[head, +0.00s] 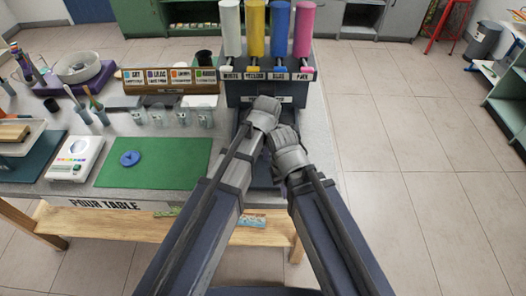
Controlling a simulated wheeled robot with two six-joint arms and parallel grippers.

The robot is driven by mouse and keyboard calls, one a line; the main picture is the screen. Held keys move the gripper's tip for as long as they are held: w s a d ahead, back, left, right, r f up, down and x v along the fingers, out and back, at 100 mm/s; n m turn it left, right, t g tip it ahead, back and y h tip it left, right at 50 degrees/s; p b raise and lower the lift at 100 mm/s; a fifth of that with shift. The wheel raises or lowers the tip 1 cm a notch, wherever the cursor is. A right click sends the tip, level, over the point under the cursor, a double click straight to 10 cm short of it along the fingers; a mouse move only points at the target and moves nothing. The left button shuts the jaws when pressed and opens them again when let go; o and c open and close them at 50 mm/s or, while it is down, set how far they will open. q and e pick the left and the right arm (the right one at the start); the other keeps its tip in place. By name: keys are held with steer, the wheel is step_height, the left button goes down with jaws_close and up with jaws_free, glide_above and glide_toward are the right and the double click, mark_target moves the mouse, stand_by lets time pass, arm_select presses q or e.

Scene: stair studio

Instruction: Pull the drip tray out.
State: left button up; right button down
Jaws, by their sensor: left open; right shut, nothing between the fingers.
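A dark blue-grey paint dispenser (237,92) stands at the right end of the pour table, with white, yellow, blue and pink cylinders on top. A dark flat surface (262,174) below its front looks like the drip tray. My arms hide most of it, so I cannot tell how far out it is. My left gripper (266,103) is open, close to the front of the dispenser. My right gripper (279,136) is shut and empty, lower and to the right of the left one. Contact of either gripper with the tray cannot be made out.
The pour table (318,120) holds a green mat (150,175) with a blue disc (129,158), a white scale (76,158), several clear cups (182,118) and a wooden label rack (170,80). Open tiled floor (420,170) lies to the right.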

arm_select(q)
jaws_close()
stand_by(0.4)
stand_by(1.1)
